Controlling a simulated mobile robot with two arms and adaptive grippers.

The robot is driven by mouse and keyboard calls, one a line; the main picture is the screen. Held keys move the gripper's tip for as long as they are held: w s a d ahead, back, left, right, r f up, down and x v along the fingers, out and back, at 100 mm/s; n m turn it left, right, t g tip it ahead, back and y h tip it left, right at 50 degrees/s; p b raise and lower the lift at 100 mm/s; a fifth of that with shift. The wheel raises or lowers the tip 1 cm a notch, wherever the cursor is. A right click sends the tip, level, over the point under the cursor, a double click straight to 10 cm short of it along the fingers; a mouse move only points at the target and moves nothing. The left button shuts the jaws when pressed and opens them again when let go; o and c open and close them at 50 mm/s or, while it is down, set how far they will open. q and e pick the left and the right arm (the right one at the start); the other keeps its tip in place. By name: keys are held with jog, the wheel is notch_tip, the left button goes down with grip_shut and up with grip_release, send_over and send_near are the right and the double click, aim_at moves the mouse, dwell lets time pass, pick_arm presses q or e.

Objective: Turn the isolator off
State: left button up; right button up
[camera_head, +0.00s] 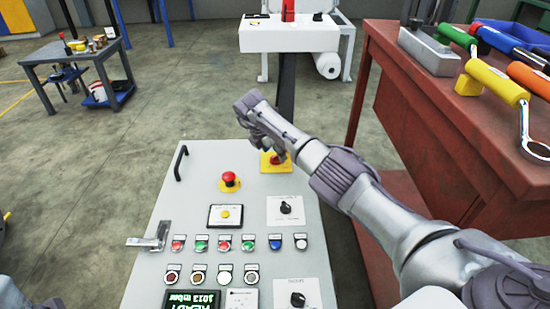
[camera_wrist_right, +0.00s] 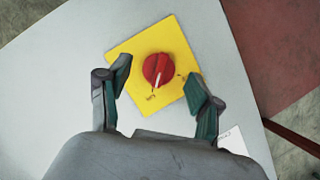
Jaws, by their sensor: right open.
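The isolator (camera_wrist_right: 158,69) is a red rotary knob with a white pointer line on a square yellow plate (camera_wrist_right: 128,56). In the right wrist view the pointer points down, slightly left, toward a small mark whose text I cannot read surely. In the head view the isolator (camera_head: 276,161) is at the panel's far right corner, partly hidden by my right gripper. My right gripper (camera_wrist_right: 157,82) is open, its fingers on either side of the knob with gaps on both sides. It hovers above the panel; its exact height is unclear. My left gripper is not in view.
The grey control panel (camera_head: 190,203) carries a red emergency stop (camera_head: 229,179), black selector knobs (camera_head: 285,207), several push buttons, a lit display (camera_head: 192,300) and a side handle (camera_head: 150,241). A red workbench (camera_head: 415,110) with tools stands close on the right of my right arm.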

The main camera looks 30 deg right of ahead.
jog(key=shift+x, duration=0.8)
